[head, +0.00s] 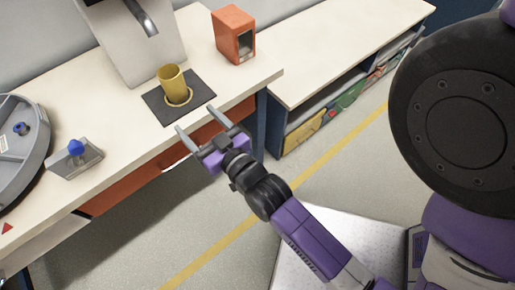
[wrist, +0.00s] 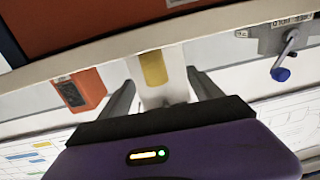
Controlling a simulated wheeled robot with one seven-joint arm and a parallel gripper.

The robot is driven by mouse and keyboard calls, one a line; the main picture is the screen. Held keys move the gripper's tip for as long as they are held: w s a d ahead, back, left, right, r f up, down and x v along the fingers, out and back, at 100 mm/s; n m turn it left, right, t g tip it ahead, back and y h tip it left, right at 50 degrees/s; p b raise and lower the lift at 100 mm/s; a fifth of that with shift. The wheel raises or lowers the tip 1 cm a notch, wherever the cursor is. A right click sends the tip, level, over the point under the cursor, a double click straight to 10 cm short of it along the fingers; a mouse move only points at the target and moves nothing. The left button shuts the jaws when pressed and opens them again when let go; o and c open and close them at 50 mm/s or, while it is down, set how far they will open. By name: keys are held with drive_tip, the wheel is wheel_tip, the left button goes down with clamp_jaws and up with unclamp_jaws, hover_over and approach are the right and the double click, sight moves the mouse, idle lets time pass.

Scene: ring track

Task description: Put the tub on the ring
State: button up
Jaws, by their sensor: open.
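The tub is a yellow cup (head: 171,77), upright over a dark square mat (head: 153,104) near the counter's front edge. A thin yellow ring (head: 188,99) on the mat shows around the tub's base; I cannot tell if the base is fully centred in it. In the wrist view the tub (wrist: 153,69) appears between my fingers, beyond them. My gripper (head: 197,118) is open and empty, in front of the mat and apart from the tub.
A grey machine with a spout (head: 120,50) stands behind the tub. An orange box (head: 233,38) is at the back right. A blue-knobbed control (head: 77,158) and a round grey unit (head: 30,160) are to the left. Bare counter lies between them.

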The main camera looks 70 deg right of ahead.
drive_tip(key=s+a+f+n+y, duration=0.15)
drive_tip(key=s+a+y, duration=0.25)
drive_tip(key=s+a, duration=0.55)
drive_tip(key=s+a+r+n+y, duration=0.1)
drive_tip(key=s+a+n+y, duration=0.1)
drive_tip(key=s, duration=0.3)
drive_tip(key=s+a+r+n+y, duration=0.1)
drive_tip(key=s+r+n+y, duration=0.1)
drive_tip(key=s, duration=0.3)
drive_tip(key=shift+s+a+r+n+y, duration=0.2)
drive_tip(key=shift+s+a+n+y, duration=0.15)
drive_tip(key=shift+n+y, duration=0.3)
